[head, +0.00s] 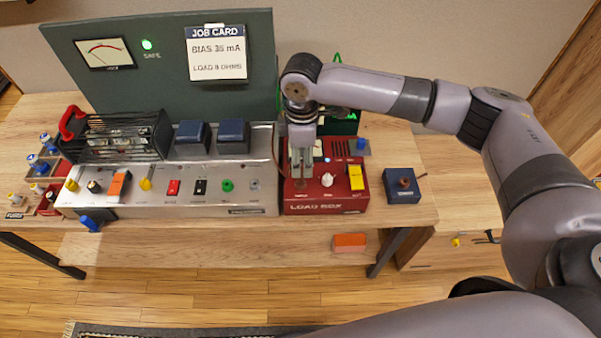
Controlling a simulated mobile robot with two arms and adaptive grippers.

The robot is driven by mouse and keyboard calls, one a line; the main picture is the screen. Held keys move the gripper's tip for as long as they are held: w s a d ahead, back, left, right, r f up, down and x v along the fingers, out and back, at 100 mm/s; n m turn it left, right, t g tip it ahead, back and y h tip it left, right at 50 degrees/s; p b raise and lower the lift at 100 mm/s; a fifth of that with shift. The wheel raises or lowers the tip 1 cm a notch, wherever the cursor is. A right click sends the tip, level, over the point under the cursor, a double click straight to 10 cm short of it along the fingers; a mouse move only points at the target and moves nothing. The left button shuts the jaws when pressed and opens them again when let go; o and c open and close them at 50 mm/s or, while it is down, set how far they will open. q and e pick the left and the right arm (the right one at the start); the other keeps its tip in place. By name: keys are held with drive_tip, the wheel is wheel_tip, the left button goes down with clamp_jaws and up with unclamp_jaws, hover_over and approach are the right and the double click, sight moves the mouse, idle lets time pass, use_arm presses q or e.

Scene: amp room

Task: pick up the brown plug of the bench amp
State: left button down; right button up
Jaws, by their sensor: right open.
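The bench amp (215,209) is a long silver chassis on the bench, with tubes in a black cage and two blue transformers on top. A small brown round piece, which looks like the brown plug (404,182), sits on a dark blue block at the right of the bench. My right gripper (301,172) points down over the red load box (328,197), left of and apart from the brown piece. It is open, with nothing visible between its fingers. Whether its tips touch the load box is unclear. My left gripper is out of view.
The load box has a white knob and a yellow switch (356,177). A dark green panel (70,50) with a meter and job card stands behind the amp. Small bottles sit in a tray at the left. Bare wood (400,145) lies behind the blue block (403,197).

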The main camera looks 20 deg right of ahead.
drive_tip(key=shift+w+f+p, duration=0.2)
drive_tip(key=shift+f+p, duration=0.7)
drive_tip(key=shift+f, duration=2.2)
drive_tip(key=shift+c, duration=0.2)
clamp_jaws()
